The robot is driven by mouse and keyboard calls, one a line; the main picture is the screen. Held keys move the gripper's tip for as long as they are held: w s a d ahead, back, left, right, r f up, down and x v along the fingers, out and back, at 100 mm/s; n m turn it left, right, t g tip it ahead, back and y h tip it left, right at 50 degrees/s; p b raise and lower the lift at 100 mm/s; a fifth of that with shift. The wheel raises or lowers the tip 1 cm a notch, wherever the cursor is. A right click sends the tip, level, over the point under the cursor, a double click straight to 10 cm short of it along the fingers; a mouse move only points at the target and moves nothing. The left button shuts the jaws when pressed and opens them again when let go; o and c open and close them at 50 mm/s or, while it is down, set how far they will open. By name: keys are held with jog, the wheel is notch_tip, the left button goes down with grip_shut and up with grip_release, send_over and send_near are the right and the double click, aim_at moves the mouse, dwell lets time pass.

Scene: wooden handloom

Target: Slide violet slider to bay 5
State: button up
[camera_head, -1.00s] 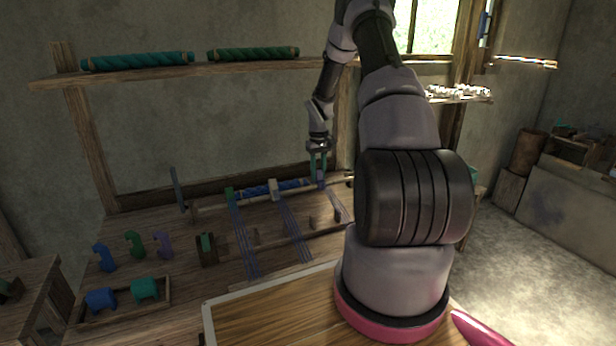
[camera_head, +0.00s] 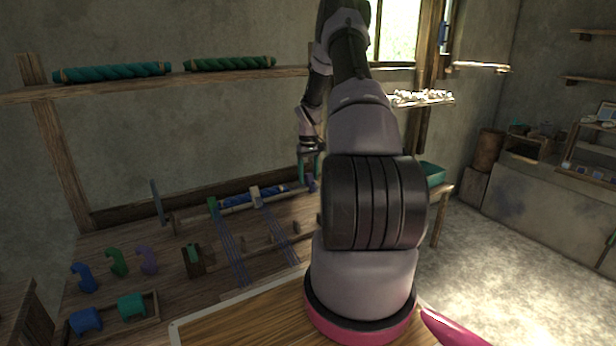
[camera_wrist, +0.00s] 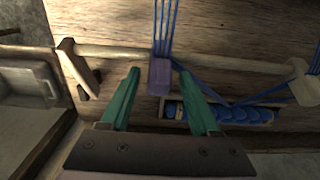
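The violet slider (camera_wrist: 160,74) is a small block on a pale wooden rod (camera_wrist: 110,50), with blue threads running from it. In the head view the violet slider (camera_head: 312,183) shows small near the rod's right end, partly hidden by my arm. My gripper (camera_wrist: 158,72) is open, its two green fingers on either side of the violet slider in the wrist view. Gaps show between slider and fingers; I cannot tell how deep the slider sits between them. In the head view my gripper (camera_head: 309,168) is just above it. The bay marks are not readable.
A tan slider (camera_wrist: 298,84) and a green slider (camera_head: 213,207) share the rod. A blue yarn roll (camera_wrist: 232,113) lies beside it. A wooden bracket (camera_wrist: 76,68) stands by the rod's end. A tray (camera_head: 155,308) with blue and teal pieces is at lower left.

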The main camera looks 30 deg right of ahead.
notch_tip(320, 180, up, 11)
dwell(0.6)
jog(key=shift+f, duration=0.1)
dwell(0.3)
